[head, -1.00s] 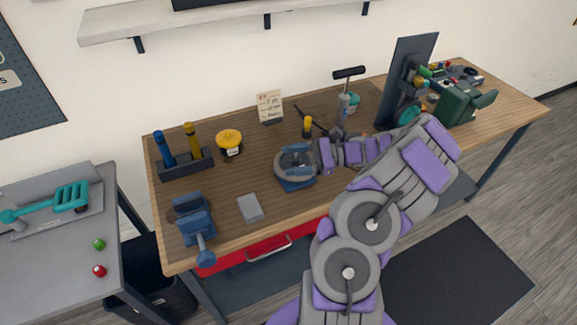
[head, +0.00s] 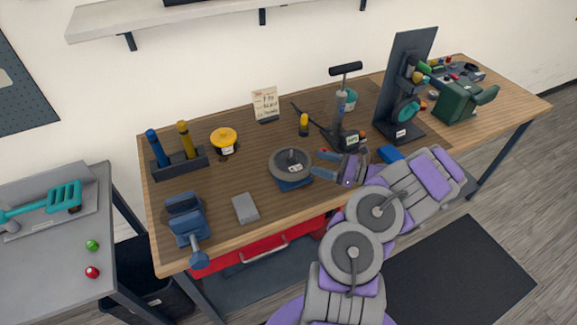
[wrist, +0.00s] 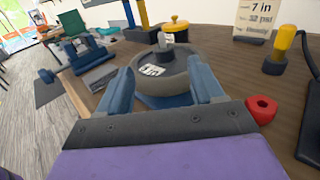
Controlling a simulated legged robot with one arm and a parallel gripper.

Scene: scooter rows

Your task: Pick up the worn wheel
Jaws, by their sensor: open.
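A dark grey wheel (head: 291,162) with a lighter hub lies flat on a blue stand (head: 293,184) near the middle of the bench. In the wrist view the wheel (wrist: 170,75) shows a white label at its hub. My gripper (head: 319,164) is to the right of the wheel, with its blue fingers apart and pointing at it. In the wrist view the open fingers (wrist: 160,88) frame the wheel, with nothing held between them. Whether the fingertips touch the rim is unclear.
A blue vise (head: 187,218) and grey block (head: 245,208) are front left. A yellow-topped pot (head: 224,140) and a card (head: 265,104) stand behind. A pump (head: 343,115) and a dark upright board (head: 405,80) stand right. A red nut (wrist: 262,109) lies beside the right finger.

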